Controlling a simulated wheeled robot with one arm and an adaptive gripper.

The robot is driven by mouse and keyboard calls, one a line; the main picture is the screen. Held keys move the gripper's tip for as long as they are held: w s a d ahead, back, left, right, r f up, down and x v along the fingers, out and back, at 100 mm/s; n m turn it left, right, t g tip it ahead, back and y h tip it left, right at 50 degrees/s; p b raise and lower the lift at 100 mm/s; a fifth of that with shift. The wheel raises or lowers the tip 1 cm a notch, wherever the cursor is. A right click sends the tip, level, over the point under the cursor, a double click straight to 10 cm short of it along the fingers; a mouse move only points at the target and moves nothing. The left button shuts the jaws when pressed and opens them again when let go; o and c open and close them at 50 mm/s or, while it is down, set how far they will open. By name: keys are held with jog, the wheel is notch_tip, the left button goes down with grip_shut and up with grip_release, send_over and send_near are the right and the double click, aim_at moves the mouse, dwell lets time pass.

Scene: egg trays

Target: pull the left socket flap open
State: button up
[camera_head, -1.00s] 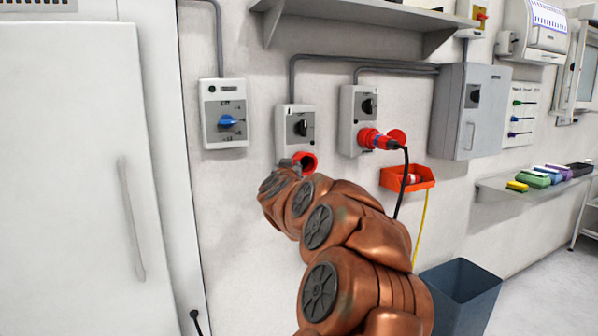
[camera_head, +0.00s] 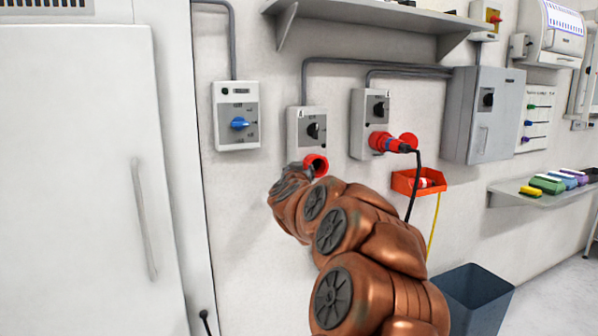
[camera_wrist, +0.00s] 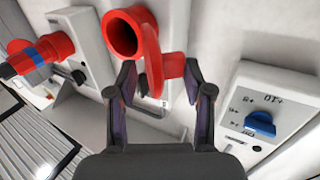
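The left socket (camera_head: 316,165) is a red round outlet at the bottom of a grey switch box (camera_head: 306,132). In the wrist view its dark round opening (camera_wrist: 121,37) is uncovered. Its red flap (camera_wrist: 154,62) shows nearly edge-on beside the opening, standing away from it. My gripper (camera_wrist: 160,72) is open, with one finger on each side of the flap's lower part; I cannot tell whether either finger touches it. In the head view my gripper (camera_head: 294,172) is at the socket's lower left, partly hidden by my arm.
To the right, a second socket holds a red and blue plug (camera_head: 390,143) with a black cable. A red bin (camera_head: 418,182) hangs below it. A box with a blue knob (camera_head: 238,118) is at left. A shelf (camera_head: 370,17) runs above; a dark bin (camera_head: 470,300) stands below.

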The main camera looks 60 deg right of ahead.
jog(key=v, duration=1.1)
jog(key=shift+a, duration=0.2)
jog(key=shift+s, duration=0.1)
dwell(0.4)
